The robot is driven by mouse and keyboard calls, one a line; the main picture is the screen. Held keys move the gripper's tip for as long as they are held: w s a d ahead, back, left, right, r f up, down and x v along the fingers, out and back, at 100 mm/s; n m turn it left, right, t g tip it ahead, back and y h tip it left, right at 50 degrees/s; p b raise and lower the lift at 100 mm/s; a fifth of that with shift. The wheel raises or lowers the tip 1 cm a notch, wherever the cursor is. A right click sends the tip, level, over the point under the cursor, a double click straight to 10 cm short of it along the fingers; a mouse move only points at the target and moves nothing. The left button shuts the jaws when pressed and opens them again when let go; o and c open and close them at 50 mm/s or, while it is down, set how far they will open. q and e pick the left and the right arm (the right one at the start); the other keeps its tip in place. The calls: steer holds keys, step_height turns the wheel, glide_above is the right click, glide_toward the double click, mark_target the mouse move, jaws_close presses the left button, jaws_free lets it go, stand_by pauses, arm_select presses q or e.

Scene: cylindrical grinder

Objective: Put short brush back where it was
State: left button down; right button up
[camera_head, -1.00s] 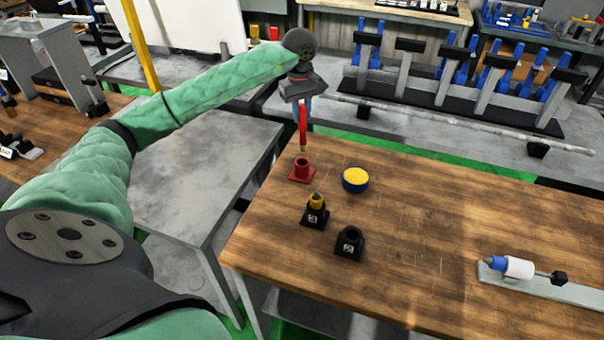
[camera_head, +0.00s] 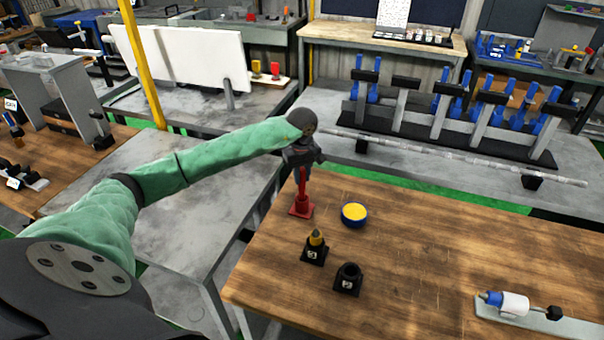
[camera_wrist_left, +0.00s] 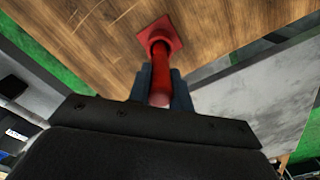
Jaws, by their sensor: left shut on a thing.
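The red short brush (camera_head: 302,184) stands about upright, with its lower end at the red holder (camera_head: 301,209) on the wooden table. The end appears to be inside the holder's opening, but the depth cannot be told. My left gripper (camera_head: 303,168) is above the holder and shut on the brush's upper part. In the left wrist view, the red handle (camera_wrist_left: 161,82) sits between the two dark fingers and runs toward the square red holder base (camera_wrist_left: 160,37). My right gripper is not in view.
Beside the red holder are a blue bowl of yellow material (camera_head: 354,214), a black holder with a yellow-tipped item (camera_head: 314,248) and an empty-looking black holder (camera_head: 348,280). A blue-and-white tool (camera_head: 508,301) lies at the right. The table's middle is clear.

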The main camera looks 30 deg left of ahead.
arm_select(q)
steer(key=shift+f, duration=0.4)
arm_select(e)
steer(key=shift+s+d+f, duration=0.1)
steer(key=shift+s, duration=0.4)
arm_select(q)
steer(key=shift+f, duration=0.1)
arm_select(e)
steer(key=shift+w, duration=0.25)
arm_select(q)
steer(key=c, duration=1.3)
jaws_free()
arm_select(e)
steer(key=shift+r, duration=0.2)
